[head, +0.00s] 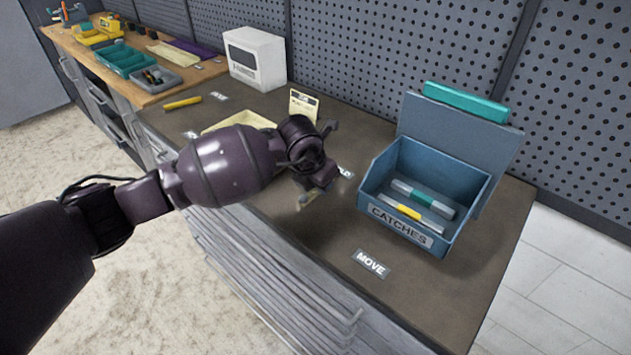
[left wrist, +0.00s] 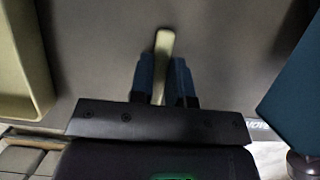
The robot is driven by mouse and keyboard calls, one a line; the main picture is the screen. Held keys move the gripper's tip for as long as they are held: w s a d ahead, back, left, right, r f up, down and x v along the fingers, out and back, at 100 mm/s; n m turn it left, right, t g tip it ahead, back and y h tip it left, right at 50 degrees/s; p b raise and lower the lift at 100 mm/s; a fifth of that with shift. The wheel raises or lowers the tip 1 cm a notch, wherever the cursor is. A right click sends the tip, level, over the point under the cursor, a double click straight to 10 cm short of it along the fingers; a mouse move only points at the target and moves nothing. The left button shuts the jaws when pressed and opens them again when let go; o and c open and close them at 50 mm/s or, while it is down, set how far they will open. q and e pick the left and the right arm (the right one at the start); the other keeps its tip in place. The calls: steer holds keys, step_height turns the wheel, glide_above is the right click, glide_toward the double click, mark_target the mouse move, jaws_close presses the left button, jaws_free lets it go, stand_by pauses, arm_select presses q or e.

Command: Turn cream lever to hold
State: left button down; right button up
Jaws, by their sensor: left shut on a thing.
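The cream lever (left wrist: 164,43) shows in the left wrist view as a pale bar with a rounded end. It stands out between the two blue-grey fingers of my left gripper (left wrist: 162,78), which is shut on it. In the head view my left gripper (head: 316,190) is low over the dark bench top, left of the blue box; my own wrist hides most of the lever there. A "MOVE" label (head: 371,263) lies near the bench's front edge. Another label (head: 345,172), partly covered by my gripper, shows only its last letters. My right gripper is not in view.
The blue "CATCHES" box (head: 455,238) with its raised lid holds bars, close on the right. A cream tray (head: 262,121) lies behind my arm. A white box (head: 255,58) stands at the back wall. Bench top (head: 430,290) around the "MOVE" label is clear.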

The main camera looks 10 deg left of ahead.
mark_target(309, 195)
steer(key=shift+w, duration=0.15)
arm_select(q)
steer(key=c, duration=1.1)
jaws_free()
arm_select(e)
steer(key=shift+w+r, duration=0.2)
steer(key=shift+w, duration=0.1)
arm_select(q)
steer(key=shift+s+a+r, duration=0.1)
steer(key=shift+a+r, duration=0.05)
steer(key=shift+r, duration=0.3)
steer(key=p+v, duration=0.1)
steer(key=v, duration=0.9)
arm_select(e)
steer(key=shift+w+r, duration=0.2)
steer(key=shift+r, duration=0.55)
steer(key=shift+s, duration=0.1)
